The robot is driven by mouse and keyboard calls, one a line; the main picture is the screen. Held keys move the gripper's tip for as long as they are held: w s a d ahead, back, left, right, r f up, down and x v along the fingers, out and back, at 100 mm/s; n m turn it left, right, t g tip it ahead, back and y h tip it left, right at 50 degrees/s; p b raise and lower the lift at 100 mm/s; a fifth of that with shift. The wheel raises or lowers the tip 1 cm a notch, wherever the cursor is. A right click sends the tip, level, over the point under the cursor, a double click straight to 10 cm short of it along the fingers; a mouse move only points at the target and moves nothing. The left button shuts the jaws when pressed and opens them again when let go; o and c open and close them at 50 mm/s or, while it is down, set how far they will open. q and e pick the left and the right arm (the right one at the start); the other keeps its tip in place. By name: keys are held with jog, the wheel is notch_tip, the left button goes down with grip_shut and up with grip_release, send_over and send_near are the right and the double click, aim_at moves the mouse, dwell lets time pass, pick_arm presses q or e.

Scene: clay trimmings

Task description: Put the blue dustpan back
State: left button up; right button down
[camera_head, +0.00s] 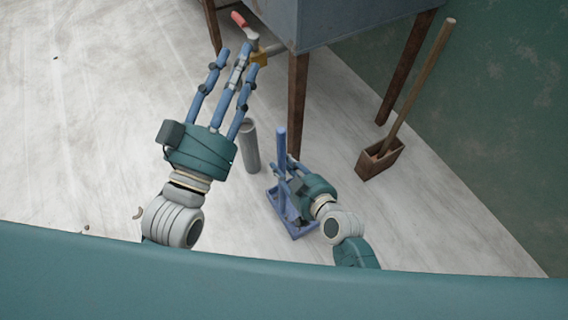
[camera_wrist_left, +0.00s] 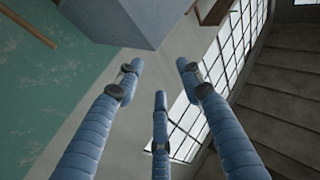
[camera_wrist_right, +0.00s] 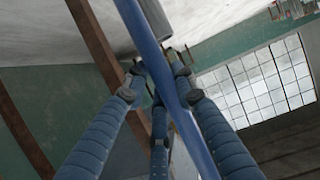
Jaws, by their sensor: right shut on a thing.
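The blue dustpan (camera_head: 298,225) is low at the floor in the head view, with its long handle (camera_head: 281,150) standing upright. My right gripper (camera_head: 283,178) is shut on the dustpan's handle; in the right wrist view the blue handle (camera_wrist_right: 160,60) runs between the fingers. Whether the pan touches the floor I cannot tell. My left gripper (camera_head: 236,68) is raised, with fingers spread open and nothing between them. The left wrist view also shows its empty fingers (camera_wrist_left: 160,85).
A grey box-like tank (camera_head: 330,22) on brown legs (camera_head: 298,105) stands beyond the grippers, with a red-handled valve (camera_head: 245,25). A grey cylinder (camera_head: 249,146) stands near the left gripper. A wooden box (camera_head: 378,162) with a pole stands by the green wall. Floor at left is mostly clear.

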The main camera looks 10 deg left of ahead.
jog(key=c, duration=1.4)
grip_release()
jog(key=shift+r, duration=0.1)
jog(key=p+v, duration=0.4)
jog(key=v, duration=0.8)
pick_arm(q)
jog(key=s+a+f+g+y, duration=0.1)
jog(key=f+g, duration=0.3)
jog(key=f, duration=0.5)
jog(key=s+a+f+g+y, duration=0.2)
jog(key=f+g, duration=0.3)
jog(key=f, duration=0.5)
jog(key=shift+s+a+g, duration=0.15)
jog(key=shift+s+g, duration=0.15)
pick_arm(e)
jog(key=w+d+r+m+h, duration=0.2)
jog(key=d+r+m+h, duration=0.2)
jog(key=d+r, duration=0.8)
jog(key=shift+d+m+t+h, duration=0.4)
jog(key=shift+d+h, duration=0.4)
jog(key=shift+d, duration=0.1)
pick_arm(q)
jog(key=shift+p, duration=0.3)
